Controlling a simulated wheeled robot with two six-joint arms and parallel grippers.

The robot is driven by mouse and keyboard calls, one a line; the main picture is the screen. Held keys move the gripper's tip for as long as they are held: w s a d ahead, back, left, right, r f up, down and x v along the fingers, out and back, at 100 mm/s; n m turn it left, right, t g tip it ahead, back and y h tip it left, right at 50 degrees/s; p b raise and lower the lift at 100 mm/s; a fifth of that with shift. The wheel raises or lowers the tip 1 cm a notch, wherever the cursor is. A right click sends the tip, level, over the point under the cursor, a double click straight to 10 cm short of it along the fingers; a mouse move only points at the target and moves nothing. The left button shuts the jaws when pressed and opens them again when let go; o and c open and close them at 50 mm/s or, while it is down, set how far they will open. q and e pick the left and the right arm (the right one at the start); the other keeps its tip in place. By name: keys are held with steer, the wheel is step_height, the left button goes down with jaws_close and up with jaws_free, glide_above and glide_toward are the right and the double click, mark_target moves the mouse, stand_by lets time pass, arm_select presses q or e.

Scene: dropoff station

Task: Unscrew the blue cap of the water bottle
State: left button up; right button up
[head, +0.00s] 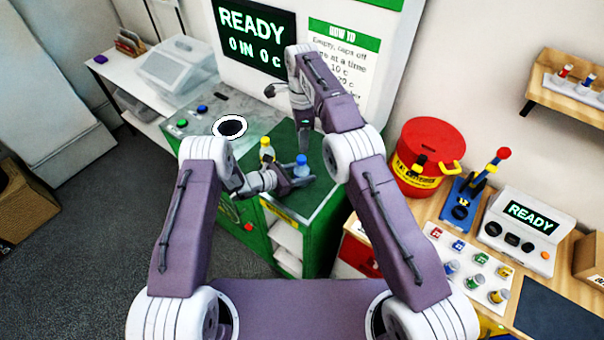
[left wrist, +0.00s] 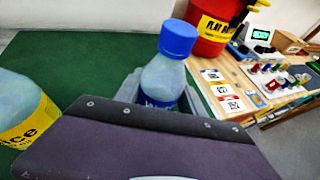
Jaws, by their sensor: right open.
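The water bottle (head: 301,171) stands on the green counter top and has a blue cap (head: 301,158). In the left wrist view the bottle (left wrist: 162,80) is clear with its blue cap (left wrist: 178,38) on top. My left gripper (head: 296,181) is low at the bottle, with a grey finger on each side of its body, and appears shut on it. The bottle's lower part is hidden by the gripper. My right gripper (head: 304,142) points down, open, just above and behind the blue cap, apart from it.
A yellow-capped bottle (head: 266,150) stands left of the water bottle; its yellow label (left wrist: 28,128) shows close in the left wrist view. A round dark opening (head: 230,127) is farther left. A red bin (head: 428,158) stands on the wooden table at right.

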mark_target(300, 158)
arm_select(q)
steer(key=shift+a, duration=0.15)
jaws_close()
arm_select(e)
steer(key=shift+a, duration=0.15)
steer(key=m, duration=0.5)
steer(key=shift+r, duration=0.15)
steer(key=m, duration=0.4)
steer(key=shift+a+f, duration=0.1)
steer(key=shift+f, duration=4.05)
steer(key=shift+s, duration=0.1)
jaws_close()
